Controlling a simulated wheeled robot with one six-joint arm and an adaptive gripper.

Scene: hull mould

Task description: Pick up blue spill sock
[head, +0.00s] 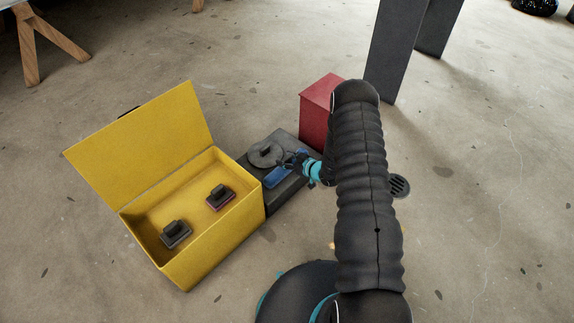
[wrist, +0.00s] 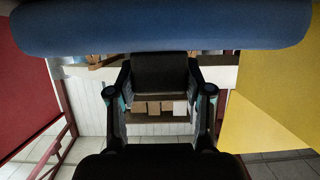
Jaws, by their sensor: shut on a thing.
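The blue spill sock (head: 279,177) shows in the head view over the dark grey box, just left of my gripper (head: 294,161). In the wrist view the sock (wrist: 160,25) spans the top of the picture as a thick blue roll, across the tips of my gripper (wrist: 160,58). My gripper is shut on the sock. Its fingers are partly hidden in the head view. I cannot tell whether the sock still touches the box.
The dark grey box (head: 286,196) carries a round grey disc (head: 265,154). An open yellow box (head: 215,238) with two dark blocks stands at left, its lid (head: 140,130) raised. A red box (head: 316,118) stands behind.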

